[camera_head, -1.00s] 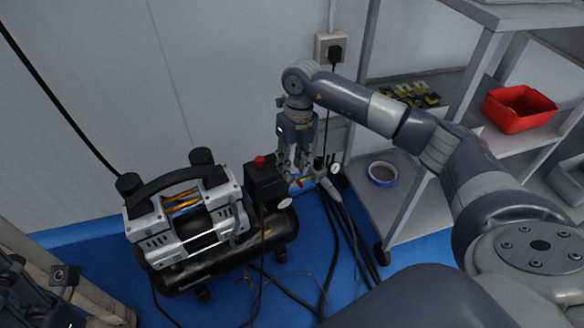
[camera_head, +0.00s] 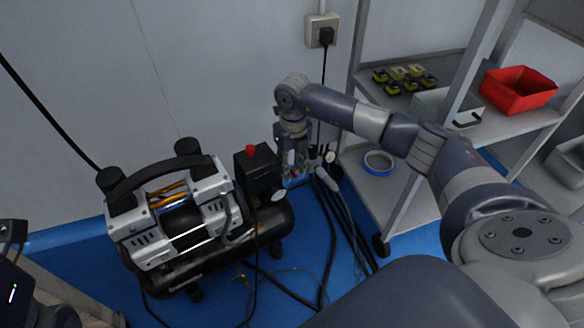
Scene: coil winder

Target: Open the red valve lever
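The red valve lever (camera_head: 295,175) shows only as a small red spot at the air outlet, right of the compressor (camera_head: 190,215). My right gripper (camera_head: 296,174) points down right over it, and its fingers hide most of the lever. I cannot tell whether the fingers touch the lever or have closed on it. Dark parts of my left arm show at the lower left edge, with no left fingertips in sight.
A black pressure box with a red knob (camera_head: 251,150) stands close left of my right gripper. Gauges and black hoses (camera_head: 333,225) surround the outlet. A grey shelf (camera_head: 350,165) with blue tape (camera_head: 378,163) and a red bin (camera_head: 518,89) stands to the right.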

